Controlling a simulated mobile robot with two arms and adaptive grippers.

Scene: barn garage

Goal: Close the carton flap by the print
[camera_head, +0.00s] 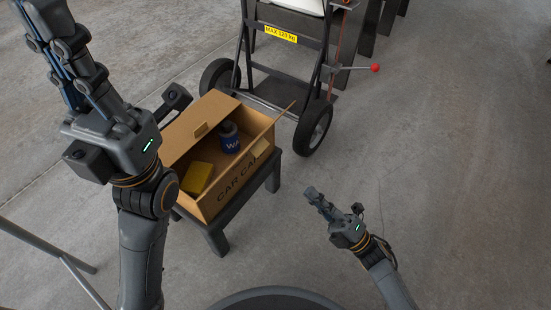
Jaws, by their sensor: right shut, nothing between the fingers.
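An open brown carton (212,205) stands with dark print "CAR CA…" on its near right side; the rest of the print is hard to read. Inside are a blue can (229,138) and a yellow block (197,178). My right gripper (313,194) is shut and empty, apart from the carton at its right. My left gripper (45,25) points up, left of the carton; its jaw state is unclear.
The carton rests on a low dark stool (218,236). A black hand truck (280,90) with wheels and a yellow label stands just behind it. A red-knobbed lever (375,68) juts out right. Grey metal legs (60,257) stand at lower left. The right floor is clear.

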